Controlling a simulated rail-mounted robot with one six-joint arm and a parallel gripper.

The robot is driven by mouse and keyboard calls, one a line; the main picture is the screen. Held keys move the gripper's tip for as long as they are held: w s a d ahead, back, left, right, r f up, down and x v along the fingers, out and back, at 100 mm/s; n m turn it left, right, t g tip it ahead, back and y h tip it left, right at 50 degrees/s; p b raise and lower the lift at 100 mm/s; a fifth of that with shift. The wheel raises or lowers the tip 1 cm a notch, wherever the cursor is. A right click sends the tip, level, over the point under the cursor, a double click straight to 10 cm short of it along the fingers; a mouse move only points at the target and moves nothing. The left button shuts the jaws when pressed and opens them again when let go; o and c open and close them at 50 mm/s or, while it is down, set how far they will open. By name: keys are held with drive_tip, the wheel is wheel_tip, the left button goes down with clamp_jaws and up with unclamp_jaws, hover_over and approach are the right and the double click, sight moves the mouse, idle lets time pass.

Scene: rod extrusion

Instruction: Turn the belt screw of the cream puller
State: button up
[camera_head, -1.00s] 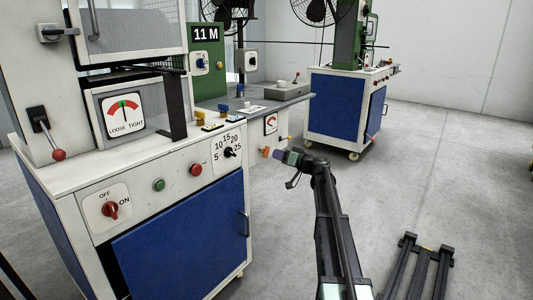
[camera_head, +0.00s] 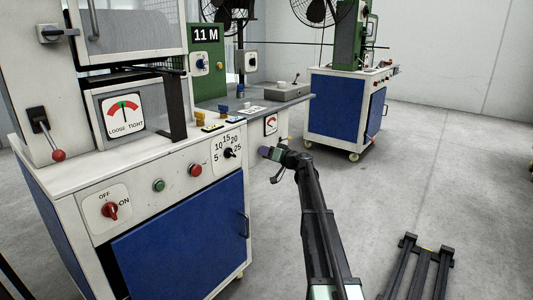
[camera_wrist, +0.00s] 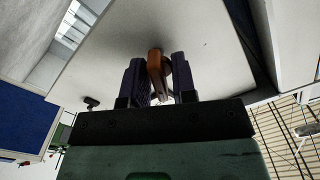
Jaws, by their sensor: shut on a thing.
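The belt screw, an orange-brown knob (camera_wrist: 155,62), stands out from a pale flat panel (camera_wrist: 120,45) in the wrist view. My gripper (camera_wrist: 160,80) has its two dark purple fingers on either side of the knob and is shut on it. In the head view my gripper (camera_head: 264,151) reaches the pale machine side right of the numbered dial (camera_head: 229,153). The knob is hidden there behind the fingers. A small gauge with a red mark (camera_head: 270,124) sits just above my gripper.
The front cabinet (camera_head: 180,230) with a blue door and a red-knobbed lever (camera_head: 58,155) stands at the left. A second blue cabinet (camera_head: 336,105) stands behind. A black floor frame (camera_head: 420,265) lies at lower right. The floor between is clear.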

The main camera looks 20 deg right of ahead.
drive_tip(key=shift+m, duration=0.3)
drive_tip(key=shift+d+m, duration=0.1)
drive_tip(key=shift+m, duration=2.5)
drive_tip(key=o, duration=0.6)
drive_tip(key=shift+o, duration=0.2)
drive_tip(key=v, duration=1)
drive_tip(key=shift+s+d, duration=0.15)
drive_tip(key=shift+s, duration=0.25)
